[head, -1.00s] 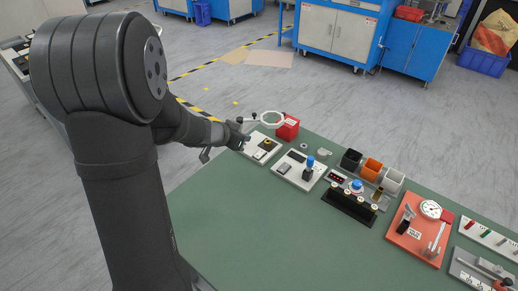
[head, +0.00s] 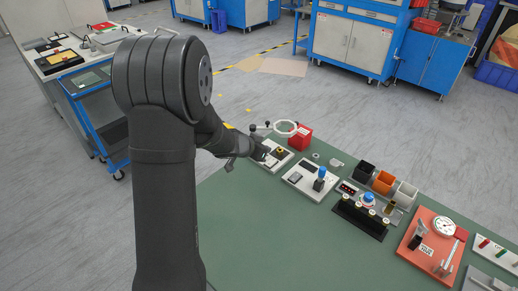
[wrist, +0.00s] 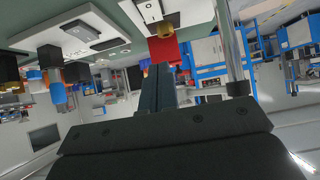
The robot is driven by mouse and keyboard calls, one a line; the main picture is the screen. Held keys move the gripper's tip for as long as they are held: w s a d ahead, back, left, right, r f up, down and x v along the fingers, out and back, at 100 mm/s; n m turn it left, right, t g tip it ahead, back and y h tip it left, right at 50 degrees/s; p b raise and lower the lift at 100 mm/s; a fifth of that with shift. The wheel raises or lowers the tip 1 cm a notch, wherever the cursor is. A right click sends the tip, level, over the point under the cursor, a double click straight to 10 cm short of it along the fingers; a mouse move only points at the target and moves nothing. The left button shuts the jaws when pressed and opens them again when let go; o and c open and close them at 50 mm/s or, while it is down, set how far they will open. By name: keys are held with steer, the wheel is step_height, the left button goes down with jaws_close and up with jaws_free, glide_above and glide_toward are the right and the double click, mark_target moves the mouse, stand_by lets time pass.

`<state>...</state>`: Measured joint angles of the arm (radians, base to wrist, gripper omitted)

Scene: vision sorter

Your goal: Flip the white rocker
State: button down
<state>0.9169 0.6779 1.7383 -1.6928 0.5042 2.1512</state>
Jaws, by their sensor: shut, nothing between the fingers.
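A small white panel (head: 286,161) lies at the far left end of the green table, with a yellow-and-black knob (head: 281,150) on it. A pale rocker-like part on this panel shows small at the top of the wrist view (wrist: 149,9); which way it tilts I cannot tell. My gripper (head: 264,149) is at the left edge of this panel, in front of part of it. In the wrist view its fingers (wrist: 157,88) are together and empty. Contact with the panel cannot be made out.
A red box (head: 300,138) and a white ring (head: 286,128) are just behind the panel. A second white panel with a blue-topped lever (head: 320,178) is to the right. Black, orange and white bins (head: 383,182) stand further right. The table's near left is clear.

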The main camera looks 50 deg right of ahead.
mark_target(270, 163)
steer(key=x, duration=0.4)
steer(key=shift+d+f, duration=0.15)
steer(key=shift+f, duration=0.2)
step_height(270, 163, down, 2)
steer(key=shift+f, duration=0.1)
steer(key=shift+d+f, duration=0.15)
steer(key=shift+f, duration=0.4)
steer(key=shift+d+f, duration=0.1)
steer(key=shift+f, duration=0.1)
steer(key=shift+d, duration=0.8)
